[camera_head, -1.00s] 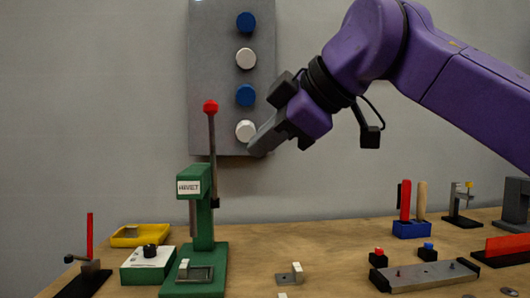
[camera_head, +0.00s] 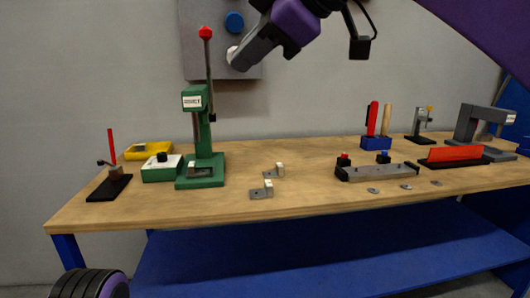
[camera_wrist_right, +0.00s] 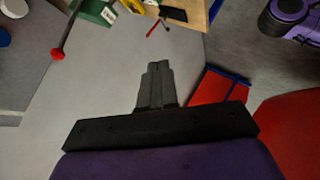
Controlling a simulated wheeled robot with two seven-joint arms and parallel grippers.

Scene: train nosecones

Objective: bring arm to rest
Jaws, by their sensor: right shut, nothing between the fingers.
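My right arm (camera_head: 300,20) is purple and comes in from the upper right in the head view. Its gripper (camera_head: 238,62) is raised high above the bench, in front of the grey wall panel, close to a white knob. In the right wrist view the dark fingers (camera_wrist_right: 155,85) are together with nothing between them. My left gripper is not in view.
The wooden bench (camera_head: 220,207) carries a green rivet press (camera_head: 205,155) with a red-tipped lever, a yellow tray (camera_head: 148,151), a red-handled clamp (camera_head: 112,180), brackets and a metal fixture (camera_head: 380,172). A blue shelf (camera_head: 330,250) lies below. The gripper's surrounding air is mostly free.

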